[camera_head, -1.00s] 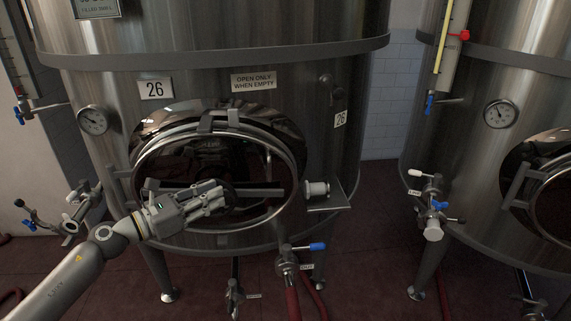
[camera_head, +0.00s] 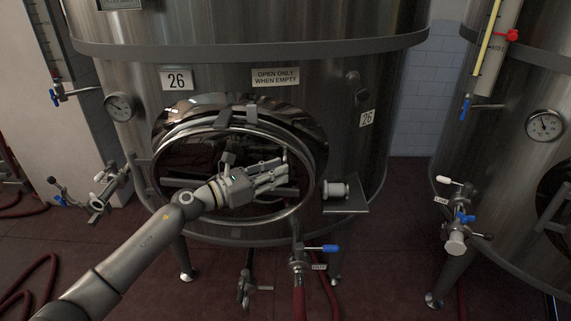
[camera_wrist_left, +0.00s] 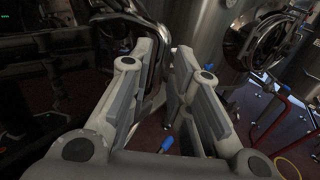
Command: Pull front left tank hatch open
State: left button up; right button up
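The hatch (camera_head: 166,216) of the steel tank marked 26 is a large oval with a bright metal rim and a dark, reflecting middle. It sits on the front of the tank (camera_head: 330,80), under the "open only when empty" sign. A crossbar partly shows behind my wrist. My left gripper (camera_head: 283,176) lies across the hatch, fingers pointing right toward its right rim. I cannot tell whether a finger touches the hatch or how far the hatch stands from the tank. My right gripper is out of view.
A latch knob on a bracket (camera_head: 338,192) sticks out right of the hatch. A blue-handled valve (camera_head: 303,258) with a red hose is below it. Another valve (camera_head: 103,190) stands at the left. A second tank (camera_head: 500,190) is at the right; floor shows between the tanks.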

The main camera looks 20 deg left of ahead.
pick_arm(q)
jog(key=shift+x, duration=1.5)
grip_shut()
